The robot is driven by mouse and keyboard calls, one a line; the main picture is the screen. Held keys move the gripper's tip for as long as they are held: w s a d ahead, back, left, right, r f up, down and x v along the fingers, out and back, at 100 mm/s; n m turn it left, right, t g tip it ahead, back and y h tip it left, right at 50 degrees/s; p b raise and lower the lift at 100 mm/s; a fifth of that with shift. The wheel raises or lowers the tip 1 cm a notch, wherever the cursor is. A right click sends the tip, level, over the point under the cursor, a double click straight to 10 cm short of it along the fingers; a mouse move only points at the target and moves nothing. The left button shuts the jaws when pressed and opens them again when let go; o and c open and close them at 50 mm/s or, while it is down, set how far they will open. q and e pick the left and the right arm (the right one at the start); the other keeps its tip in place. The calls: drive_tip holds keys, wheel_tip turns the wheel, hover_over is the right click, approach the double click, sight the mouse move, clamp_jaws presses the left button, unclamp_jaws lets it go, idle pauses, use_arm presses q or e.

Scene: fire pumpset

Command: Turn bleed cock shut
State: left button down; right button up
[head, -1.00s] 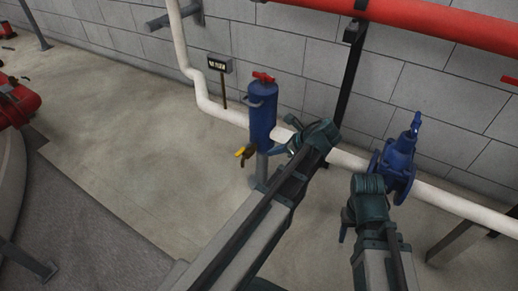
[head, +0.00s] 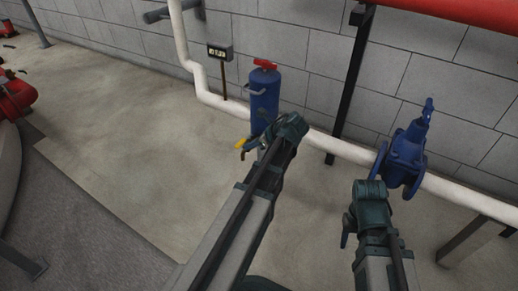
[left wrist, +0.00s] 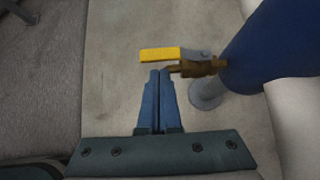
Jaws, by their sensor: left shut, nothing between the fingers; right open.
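The bleed cock is a small brass valve (left wrist: 200,68) on the lower side of a blue cylinder (head: 264,100). Its lever has a yellow grip (left wrist: 160,54), which lies across the picture in the left wrist view, pointing left from the brass body. The yellow grip also shows in the head view (head: 240,143). My left gripper (left wrist: 160,74) is shut and empty, its blue fingertips close below the yellow grip in the picture; I cannot tell whether they touch. In the head view my left gripper (head: 257,146) is partly hidden by its wrist. My right gripper (head: 345,238) is open, away from the cock.
A white pipe (head: 350,150) runs along the wall behind the cylinder. A blue valve (head: 403,155) stands to the right, near my right arm. A small sign (head: 220,52) stands behind. The floor (head: 130,150) to the left is clear.

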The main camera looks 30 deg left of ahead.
use_arm(q)
drive_tip(key=shift+a, duration=0.4)
